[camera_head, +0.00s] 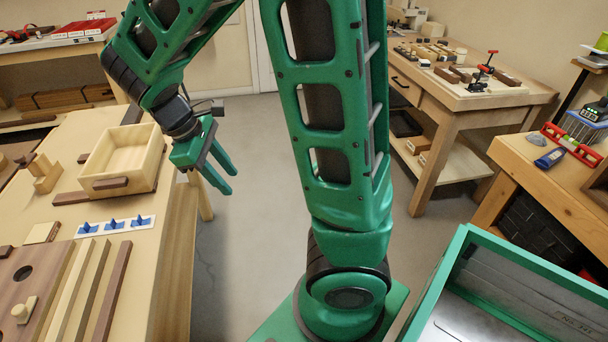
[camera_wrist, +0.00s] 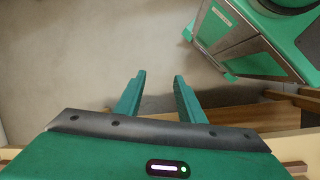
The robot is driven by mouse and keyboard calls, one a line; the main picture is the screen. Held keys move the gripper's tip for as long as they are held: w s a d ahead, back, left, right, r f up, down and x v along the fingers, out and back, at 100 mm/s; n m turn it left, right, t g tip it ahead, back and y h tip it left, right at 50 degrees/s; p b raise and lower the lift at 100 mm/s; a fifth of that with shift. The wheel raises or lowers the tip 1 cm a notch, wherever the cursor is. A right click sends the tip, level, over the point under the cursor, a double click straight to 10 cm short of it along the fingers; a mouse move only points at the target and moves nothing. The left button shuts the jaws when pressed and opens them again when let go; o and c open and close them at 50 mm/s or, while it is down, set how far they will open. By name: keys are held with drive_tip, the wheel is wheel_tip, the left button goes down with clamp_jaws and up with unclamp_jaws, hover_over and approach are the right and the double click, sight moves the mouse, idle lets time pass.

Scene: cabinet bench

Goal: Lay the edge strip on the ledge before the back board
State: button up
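Several long narrow strips lie side by side at the front of the left bench (camera_head: 150,229): pale strips (camera_head: 84,288) and a dark brown strip (camera_head: 113,288). I cannot tell which of them is the edge strip. I cannot make out the ledge or back board for certain. My gripper (camera_head: 226,182) hangs over the floor just right of the bench edge, beyond the strips and level with the wooden drawer box. In the wrist view its two fingers (camera_wrist: 158,78) stand apart with nothing between them. The floor shows beyond the fingertips.
A wooden drawer box (camera_head: 122,160), a white strip with blue clips (camera_head: 116,225) and a brown board with a hole (camera_head: 30,285) are on the left bench. My arm crosses the middle. A second bench (camera_head: 470,90) stands behind right; the floor between (camera_head: 240,130) is clear.

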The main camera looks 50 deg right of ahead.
drive_tip(key=s+d+r+m+y, duration=0.1)
drive_tip(key=s+d+m, duration=0.2)
drive_tip(key=s, duration=0.3)
drive_tip(key=s+d+r+m+t+y, duration=0.1)
drive_tip(key=s+d+r+m, duration=0.1)
drive_tip(key=s+m, duration=0.3)
drive_tip(key=s+d+r+m+y, duration=0.1)
drive_tip(key=s+d+m+y, duration=0.1)
drive_tip(key=s+m, duration=0.3)
drive_tip(key=shift+s+d+r+t, duration=0.2)
drive_tip(key=shift+s+d+t, duration=0.2)
drive_tip(key=shift+s+d, duration=0.65)
drive_tip(key=shift+s+a, duration=0.2)
drive_tip(key=shift+w+f, duration=0.25)
drive_tip(key=shift+w, duration=0.35)
